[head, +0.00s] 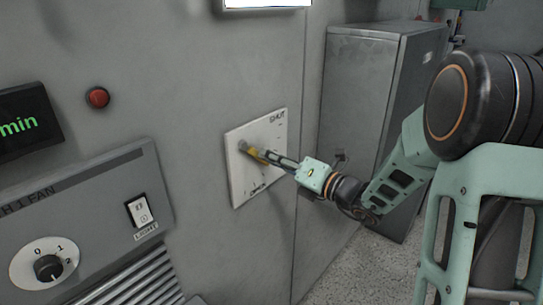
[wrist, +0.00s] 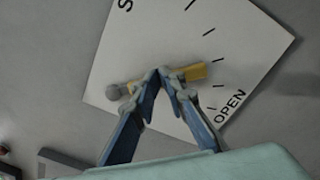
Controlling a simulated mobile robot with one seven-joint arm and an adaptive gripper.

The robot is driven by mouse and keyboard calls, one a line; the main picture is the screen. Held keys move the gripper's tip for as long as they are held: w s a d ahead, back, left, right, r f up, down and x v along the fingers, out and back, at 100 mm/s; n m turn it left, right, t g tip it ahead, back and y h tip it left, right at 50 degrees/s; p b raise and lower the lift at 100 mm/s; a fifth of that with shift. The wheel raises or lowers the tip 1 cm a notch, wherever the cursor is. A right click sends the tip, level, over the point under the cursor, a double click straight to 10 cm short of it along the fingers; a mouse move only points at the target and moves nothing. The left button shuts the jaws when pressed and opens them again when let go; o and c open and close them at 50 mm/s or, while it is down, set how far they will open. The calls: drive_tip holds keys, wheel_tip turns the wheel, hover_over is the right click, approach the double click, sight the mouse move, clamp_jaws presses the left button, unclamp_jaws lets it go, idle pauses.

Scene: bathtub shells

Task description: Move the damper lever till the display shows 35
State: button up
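The damper lever (head: 257,155) is a yellow bar with a grey pivot on a white plate (head: 238,183) marked SHUT at top and OPEN at bottom. In the wrist view the lever (wrist: 195,73) points from its pivot toward the tick marks between the two words, nearer OPEN. My gripper (head: 270,157) is at the lever. In the wrist view my gripper's fingertips (wrist: 170,74) are close together over the middle of the bar; I cannot tell whether they touch it. A dark display (head: 20,125) with green "min" is cut off at the left, its number out of view.
A red button (head: 97,97) is on the wall. A grey fan panel (head: 100,205) with a knob (head: 48,267) and light switch (head: 141,211) is at lower left. A metal cabinet (head: 358,95) stands behind my arm. A bright screen (head: 265,3) is cut off above.

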drive_tip(key=o, duration=0.8)
drive_tip(key=shift+w+a+f, duration=0.15)
drive_tip(key=shift+a, duration=0.65)
drive_tip(key=o, duration=1.4)
drive_tip(key=shift+d, duration=0.25)
drive_tip(key=shift+d, duration=0.1)
drive_tip(key=v, duration=1.2)
